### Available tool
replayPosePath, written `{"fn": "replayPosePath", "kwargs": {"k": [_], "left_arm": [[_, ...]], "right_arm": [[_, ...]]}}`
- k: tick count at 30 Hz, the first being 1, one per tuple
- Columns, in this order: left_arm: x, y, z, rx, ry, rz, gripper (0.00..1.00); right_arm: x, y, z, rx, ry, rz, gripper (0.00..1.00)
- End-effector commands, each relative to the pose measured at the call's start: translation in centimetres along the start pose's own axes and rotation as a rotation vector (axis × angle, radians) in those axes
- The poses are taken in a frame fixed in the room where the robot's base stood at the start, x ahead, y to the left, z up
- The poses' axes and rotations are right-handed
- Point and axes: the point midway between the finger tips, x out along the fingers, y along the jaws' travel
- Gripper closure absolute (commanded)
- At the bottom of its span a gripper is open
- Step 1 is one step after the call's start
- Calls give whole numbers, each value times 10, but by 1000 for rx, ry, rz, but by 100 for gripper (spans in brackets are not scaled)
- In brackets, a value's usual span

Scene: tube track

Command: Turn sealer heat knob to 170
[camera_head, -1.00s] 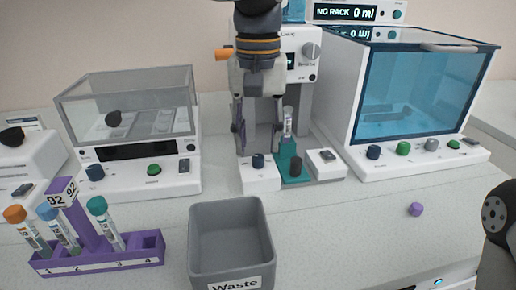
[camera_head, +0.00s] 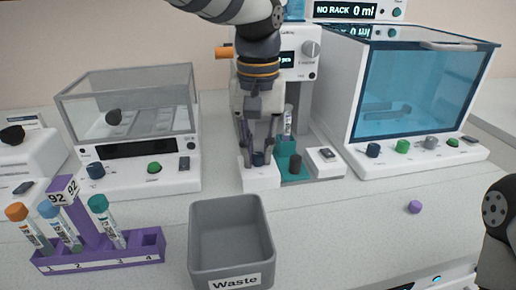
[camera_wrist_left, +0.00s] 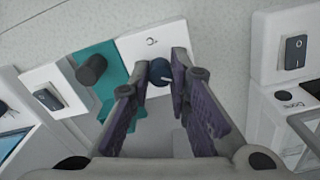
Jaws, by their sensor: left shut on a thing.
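The sealer (camera_head: 300,75) is a white upright machine with a small display, partly hidden behind my left arm. Its dark blue knob (camera_head: 258,159) is on the left part of the base. In the left wrist view the knob (camera_wrist_left: 161,72) shows a pale pointer line. My left gripper (camera_head: 257,154) points down with its purple-grey fingers on either side of this knob, shut on it. A capped tube (camera_head: 288,120) stands in the teal holder (camera_head: 284,148) just right of the gripper. My right gripper is out of view.
A black knob (camera_head: 295,164) and a rocker switch (camera_head: 326,154) are to the right on the base. A grey waste bin (camera_head: 231,275) stands in front. A purple tube rack (camera_head: 100,258) is at left. A purple cap (camera_head: 415,207) lies on the bench.

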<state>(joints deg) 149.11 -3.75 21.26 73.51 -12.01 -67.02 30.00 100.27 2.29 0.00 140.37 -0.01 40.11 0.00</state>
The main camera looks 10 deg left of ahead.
Motion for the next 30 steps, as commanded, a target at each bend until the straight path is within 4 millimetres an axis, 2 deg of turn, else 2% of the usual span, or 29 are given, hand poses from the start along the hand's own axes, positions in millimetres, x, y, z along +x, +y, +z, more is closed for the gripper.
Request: {"fn": "replayPosePath", "kwargs": {"k": [8,30], "left_arm": [[-2,0,0,142,3,-1,100],[-1,0,-1,799,1,0,100]], "right_arm": [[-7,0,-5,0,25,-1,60],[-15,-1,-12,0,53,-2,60]]}}
